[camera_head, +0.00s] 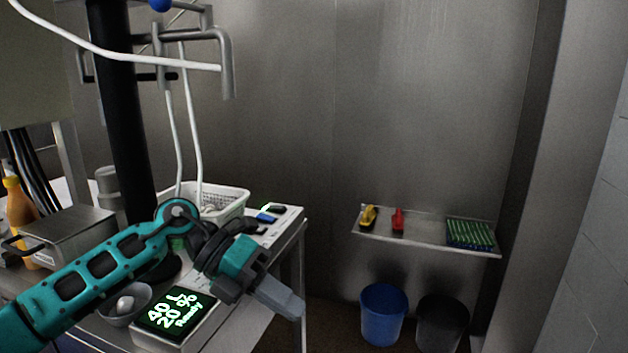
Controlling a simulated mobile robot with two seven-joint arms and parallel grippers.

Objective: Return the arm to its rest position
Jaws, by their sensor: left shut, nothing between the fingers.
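My left arm, teal and black, comes in from the lower left and reaches across the front of the metal table (285,240). Its gripper (290,305) is shut and empty, pointing down to the right near the table's right edge. The gripper is beside a device with a lit green display (172,314) and does not appear to hold anything. My right gripper is not in view.
A white perforated basket (233,201) stands at the back of the table. A grey bowl (112,308) with a white round item sits left of the display. A wall shelf (430,238), a blue bin (383,318) and a black bin (441,325) are at the right.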

